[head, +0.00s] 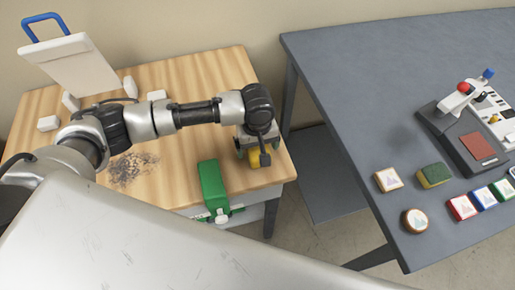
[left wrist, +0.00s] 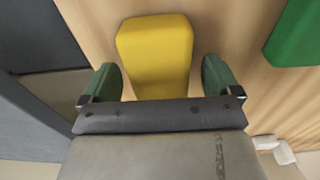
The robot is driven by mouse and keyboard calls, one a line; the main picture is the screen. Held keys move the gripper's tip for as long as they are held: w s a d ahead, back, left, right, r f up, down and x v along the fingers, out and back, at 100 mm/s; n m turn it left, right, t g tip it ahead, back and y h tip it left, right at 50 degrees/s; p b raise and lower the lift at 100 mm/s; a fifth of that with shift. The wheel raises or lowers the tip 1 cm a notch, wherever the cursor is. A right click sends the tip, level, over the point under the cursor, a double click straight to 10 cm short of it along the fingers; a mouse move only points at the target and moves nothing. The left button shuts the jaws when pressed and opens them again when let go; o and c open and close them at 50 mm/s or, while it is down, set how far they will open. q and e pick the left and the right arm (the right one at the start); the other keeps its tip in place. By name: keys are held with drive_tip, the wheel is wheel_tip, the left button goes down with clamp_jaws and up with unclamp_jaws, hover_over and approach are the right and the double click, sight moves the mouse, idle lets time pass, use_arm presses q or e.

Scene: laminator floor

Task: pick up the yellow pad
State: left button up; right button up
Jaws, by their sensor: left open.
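The yellow pad (head: 255,160) is on the wooden table near its right edge, mostly hidden under my left gripper (head: 252,152) in the head view. In the left wrist view the yellow pad (left wrist: 155,50) is a rounded block on the wood. My left gripper (left wrist: 158,80) is open, with one green-tipped finger on each side of the pad's near end. A gap shows between each finger and the pad. My right gripper is not in view.
A green block (head: 211,186) lies left of the pad. A white board with a blue handle (head: 68,62) and several white blocks are farther back. A grey table (head: 370,110) with a lever device (head: 465,125), a green-and-yellow sponge-like block (head: 433,176) and several small tiles stands right, across a gap.

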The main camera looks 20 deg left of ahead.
use_arm(q)
drive_tip(key=c, duration=1)
drive_tip(key=shift+r, duration=0.1)
drive_tip(key=shift+r, duration=0.6)
wheel_tip(320, 180, up, 3)
drive_tip(key=shift+w, duration=0.1)
drive_tip(key=s+d+r, duration=0.6)
drive_tip(key=d, duration=0.4)
drive_tip(key=shift+r, duration=0.35)
